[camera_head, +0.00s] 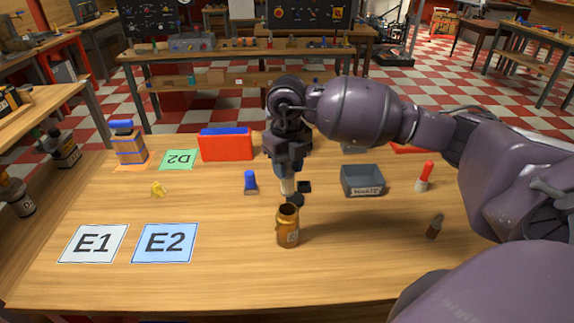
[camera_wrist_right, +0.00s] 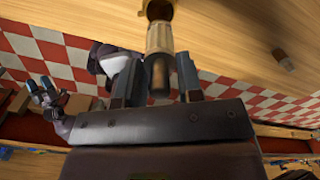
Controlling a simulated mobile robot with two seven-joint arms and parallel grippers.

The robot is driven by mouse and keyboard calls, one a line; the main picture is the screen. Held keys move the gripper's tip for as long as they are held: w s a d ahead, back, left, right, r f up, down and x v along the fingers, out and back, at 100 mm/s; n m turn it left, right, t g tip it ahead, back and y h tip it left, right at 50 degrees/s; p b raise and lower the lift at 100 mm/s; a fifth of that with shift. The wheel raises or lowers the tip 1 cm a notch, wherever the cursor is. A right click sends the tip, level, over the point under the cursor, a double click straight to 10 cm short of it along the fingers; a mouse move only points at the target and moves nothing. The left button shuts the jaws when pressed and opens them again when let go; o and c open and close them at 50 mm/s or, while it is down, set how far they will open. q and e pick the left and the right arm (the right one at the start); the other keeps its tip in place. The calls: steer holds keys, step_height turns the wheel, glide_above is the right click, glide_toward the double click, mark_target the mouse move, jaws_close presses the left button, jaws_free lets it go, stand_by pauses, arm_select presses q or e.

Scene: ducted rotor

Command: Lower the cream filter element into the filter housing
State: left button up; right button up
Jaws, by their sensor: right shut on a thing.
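The cream filter element (camera_head: 287,187) hangs upright from my right gripper (camera_head: 288,168), which is shut on its dark top end. In the right wrist view the cream filter element (camera_wrist_right: 159,38) is between the two fingers of my right gripper (camera_wrist_right: 154,82). The filter housing (camera_head: 288,232) is an amber-brown open-topped canister with a pale label, standing on the table. The element is above and slightly behind its mouth in the head view. The housing's rim (camera_wrist_right: 158,9) shows at the wrist view's top edge. My left gripper (camera_wrist_right: 39,86) appears at the wrist view's left, fingers apart and empty.
A grey bin (camera_head: 362,181) stands right of the gripper, with a red-capped tube (camera_head: 425,175) beyond it. A blue-topped piece (camera_head: 250,182) stands to the left. The table's front left, around card E2 (camera_head: 165,243), is clear.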

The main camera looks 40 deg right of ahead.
mark_target(288, 193)
arm_select(q)
steer(key=shift+f, duration=0.1)
arm_select(e)
steer(key=shift+f, duration=0.1)
steer(key=shift+f+b, duration=1.2)
steer(key=shift+f, duration=1)
arm_select(q)
steer(key=f, duration=0.1)
steer(key=s+f, duration=0.1)
steer(key=f, duration=0.1)
steer(key=shift+s+a+f+g, duration=0.1)
steer(key=shift+s+f+g, duration=0.05)
steer(key=shift+f+g, duration=0.15)
arm_select(e)
steer(key=shift+f, duration=0.15)
arm_select(q)
steer(key=shift+w+r, duration=0.25)
steer(key=shift+w, duration=0.1)
steer(key=shift+s, duration=0.1)
steer(key=shift+s+f, duration=0.2)
steer(key=shift+s, duration=0.1)
steer(key=shift+w+f+b, duration=0.2)
steer(key=shift+f+b, duration=0.3)
steer(key=shift+f, duration=0.05)
arm_select(e)
steer(key=shift+f, duration=1)
